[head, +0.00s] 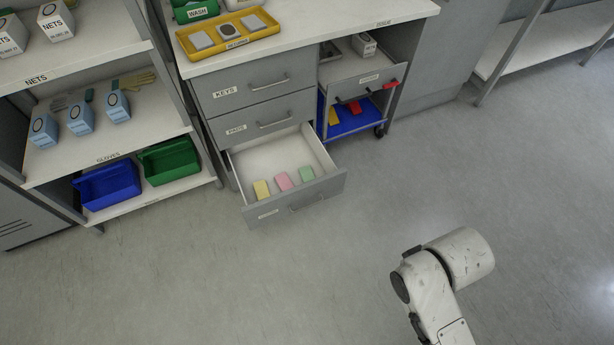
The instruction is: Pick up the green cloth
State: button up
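The green cloth (306,175) is a small pale green block shape in the open bottom drawer (240,165). It lies near the drawer's front panel, toward the right end of a row. A pink cloth (282,182) lies to its left, and a yellow cloth (261,190) lies further left. My gripper is not in view. Only white links of my arm show at the lower right, apart from the drawer and over the floor.
Two shut drawers, KEYS (239,84) and PADS (261,119), sit above the open one. A yellow tray (239,44) stands on the counter. Blue (106,187) and green bins (169,162) sit on the left shelf. The floor in front is clear.

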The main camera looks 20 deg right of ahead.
aim_at(306, 174)
jog(key=i+l+u, duration=0.1)
jog(key=i+l, duration=0.15)
jog(key=i+l+u, duration=0.1)
jog(key=i+l, duration=0.15)
jog(key=l, duration=0.15)
jog(key=i+l+u, duration=0.1)
jog(key=i+l, duration=0.15)
jog(key=i+l+u, duration=0.1)
jog(key=i+l, duration=0.15)
jog(key=l, duration=0.2)
jog(key=i+l+u, duration=0.1)
jog(key=l, duration=0.25)
jog(key=i+l+u, duration=0.1)
jog(key=i+l, duration=0.2)
jog(key=l, duration=0.1)
